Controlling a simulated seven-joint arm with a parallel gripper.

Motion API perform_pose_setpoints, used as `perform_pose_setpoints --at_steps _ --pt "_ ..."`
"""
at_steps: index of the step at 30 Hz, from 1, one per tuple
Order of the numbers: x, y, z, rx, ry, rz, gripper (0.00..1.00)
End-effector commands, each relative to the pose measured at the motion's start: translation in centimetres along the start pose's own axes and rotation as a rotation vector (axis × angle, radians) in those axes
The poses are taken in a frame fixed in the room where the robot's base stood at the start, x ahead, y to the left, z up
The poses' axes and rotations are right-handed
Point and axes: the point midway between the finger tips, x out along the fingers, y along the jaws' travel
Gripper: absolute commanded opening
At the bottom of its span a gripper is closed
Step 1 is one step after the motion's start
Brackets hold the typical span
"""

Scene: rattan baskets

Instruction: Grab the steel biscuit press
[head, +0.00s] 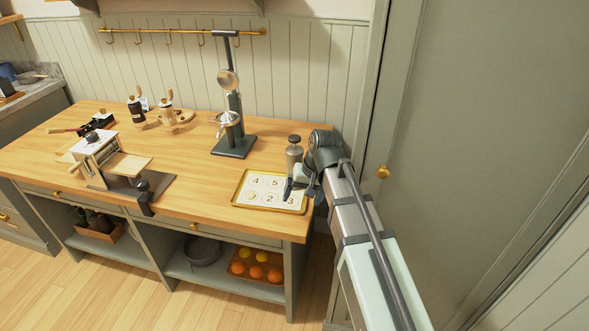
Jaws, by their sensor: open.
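The steel biscuit press (293,154) is an upright metal cylinder with a dark top, standing at the back edge of a numbered tray near the counter's right end. My gripper (299,187) is open, over the tray and just in front of the press. The gripper hides the lower part of the press. I cannot tell whether the fingers touch it or how far apart they are in depth.
The tray (239,201) holds round numbered pieces. A tall dark stand (234,146) with metal cups is left of the press. A tall green door (470,130) is close on the right. The counter's middle (190,165) is clear.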

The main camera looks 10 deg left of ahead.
Motion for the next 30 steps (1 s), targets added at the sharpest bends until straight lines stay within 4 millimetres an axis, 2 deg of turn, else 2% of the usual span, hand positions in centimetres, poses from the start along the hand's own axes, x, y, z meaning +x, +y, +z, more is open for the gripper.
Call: perform_pose_setpoints --at_steps 1,6,12,16,19,22,30 --pt "-1.8 -0.7 -2.3 -0.038 0.032 0.012 0.88" --pt "-7.8 -2.3 -7.5 -0.167 0.131 0.061 0.88" --pt "-14.3 -3.9 -11.6 -0.288 0.222 0.118 0.88" --pt "-16.9 -4.5 -13.0 -0.333 0.254 0.142 0.88" --pt "-17.7 -4.7 -13.4 -0.352 0.266 0.152 0.88" --pt "-17.5 -4.7 -13.7 -0.358 0.268 0.156 0.88" --pt "-13.6 -4.3 -14.8 -0.357 0.268 0.155 0.88"
